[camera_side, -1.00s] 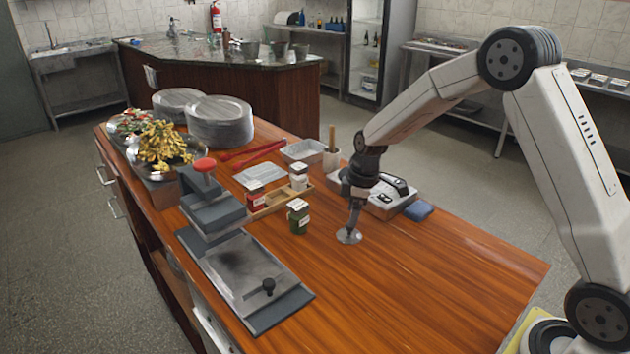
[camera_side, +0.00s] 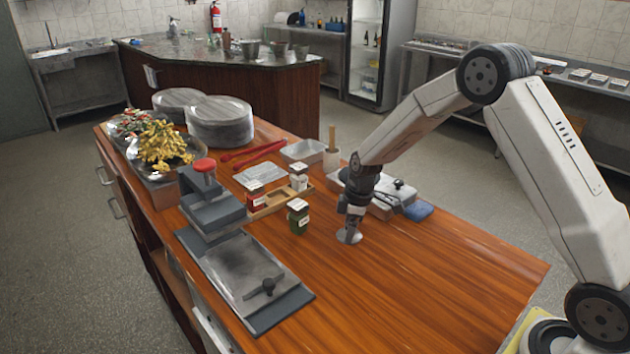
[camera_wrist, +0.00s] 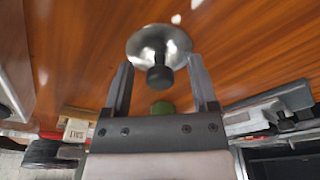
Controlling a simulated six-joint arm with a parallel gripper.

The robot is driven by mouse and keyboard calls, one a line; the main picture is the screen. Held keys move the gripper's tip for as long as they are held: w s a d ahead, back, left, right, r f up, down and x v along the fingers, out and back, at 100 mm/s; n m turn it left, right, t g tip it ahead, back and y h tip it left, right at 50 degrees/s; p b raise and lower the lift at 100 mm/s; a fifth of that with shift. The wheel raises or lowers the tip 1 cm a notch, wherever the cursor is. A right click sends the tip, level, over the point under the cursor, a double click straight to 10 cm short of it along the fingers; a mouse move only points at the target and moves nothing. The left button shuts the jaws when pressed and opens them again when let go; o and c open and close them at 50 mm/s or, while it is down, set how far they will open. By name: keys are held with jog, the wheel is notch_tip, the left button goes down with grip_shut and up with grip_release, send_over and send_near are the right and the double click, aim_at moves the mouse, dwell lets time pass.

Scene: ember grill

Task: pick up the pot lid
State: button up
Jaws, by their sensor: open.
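The pot lid (camera_side: 348,236) is a small round metal disc lying on the wooden table, right of the green-labelled jar. In the wrist view the lid (camera_wrist: 145,42) shows as a shiny disc with a dark knob (camera_wrist: 160,76) facing me. My gripper (camera_wrist: 162,68) is open, with one finger on each side of the knob and apart from it. In the side view my gripper (camera_side: 350,222) points down just above the lid and hides part of it.
A jar (camera_side: 298,216) with a white cap stands just left of the lid. A grey press (camera_side: 245,275) lies further left. A metal box (camera_side: 392,198) and a blue cloth (camera_side: 419,211) lie behind on the right. The table's front right (camera_side: 440,290) is clear.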

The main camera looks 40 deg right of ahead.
grip_shut()
jog(key=shift+r, duration=0.15)
jog(key=shift+r, duration=0.4)
jog(key=r, duration=0.2)
jog(key=shift+s+r, duration=0.2)
jog(key=shift+r, duration=0.1)
jog(key=s+a+r, duration=0.1)
jog(key=s+r, duration=0.8)
jog(key=s, duration=0.4)
jog(key=shift+s+a+r, duration=0.2)
jog(key=shift+s, duration=0.05)
